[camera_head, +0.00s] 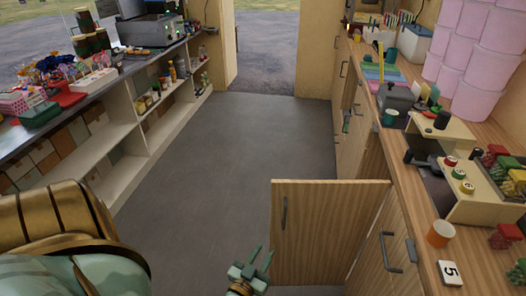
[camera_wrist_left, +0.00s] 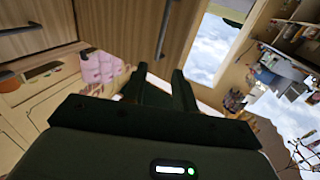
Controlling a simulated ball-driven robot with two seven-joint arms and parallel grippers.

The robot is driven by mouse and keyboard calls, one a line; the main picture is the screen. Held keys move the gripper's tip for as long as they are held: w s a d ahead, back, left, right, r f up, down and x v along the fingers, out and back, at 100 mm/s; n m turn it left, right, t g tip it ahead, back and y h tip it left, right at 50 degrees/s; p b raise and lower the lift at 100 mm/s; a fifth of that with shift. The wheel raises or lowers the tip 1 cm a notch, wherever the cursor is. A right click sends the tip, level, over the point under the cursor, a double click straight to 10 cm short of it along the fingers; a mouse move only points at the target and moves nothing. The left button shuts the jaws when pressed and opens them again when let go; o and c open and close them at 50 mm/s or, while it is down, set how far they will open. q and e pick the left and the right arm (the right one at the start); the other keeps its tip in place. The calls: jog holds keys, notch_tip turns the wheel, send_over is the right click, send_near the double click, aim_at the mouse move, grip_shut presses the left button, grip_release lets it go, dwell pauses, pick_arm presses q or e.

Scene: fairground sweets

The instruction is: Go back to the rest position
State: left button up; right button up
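My left gripper (camera_head: 262,262) is low in the middle of the head view, over the grey floor, with its two green fingers apart and nothing between them. In the left wrist view its dark fingers (camera_wrist_left: 160,85) also stand apart and empty. An open wooden cabinet door (camera_head: 325,235) with a dark handle stands just right of the left gripper, and I cannot tell whether they touch. My right gripper is not in view.
The right counter (camera_head: 490,265) holds an orange cup (camera_head: 440,234), a number block (camera_head: 450,273) and pink tubs (camera_head: 478,105). Left shelves (camera_head: 125,165) hold jars and bottles. The grey floor (camera_head: 240,150) between is clear up to the doorway.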

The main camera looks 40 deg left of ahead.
pick_arm(q)
jog(key=s+d+f+m+g+h, duration=0.25)
jog(key=s+d+f+g, duration=0.2)
jog(key=s+f, duration=0.35)
jog(key=s+d+f+m+g+h, duration=0.1)
jog(key=s+d+f+g+h, duration=0.3)
jog(key=f, duration=0.7)
jog(key=s+f+m+g, duration=0.2)
jog(key=s+f+g, duration=0.1)
jog(key=s, duration=0.9)
jog(key=s+f+m+g+y, duration=0.1)
jog(key=s+f+g, duration=0.2)
jog(key=s, duration=1)
jog(key=shift+a+f+m+g, duration=0.35)
jog(key=shift+a+g, duration=0.1)
jog(key=shift+g, duration=0.6)
jog(key=shift+w+r, duration=0.1)
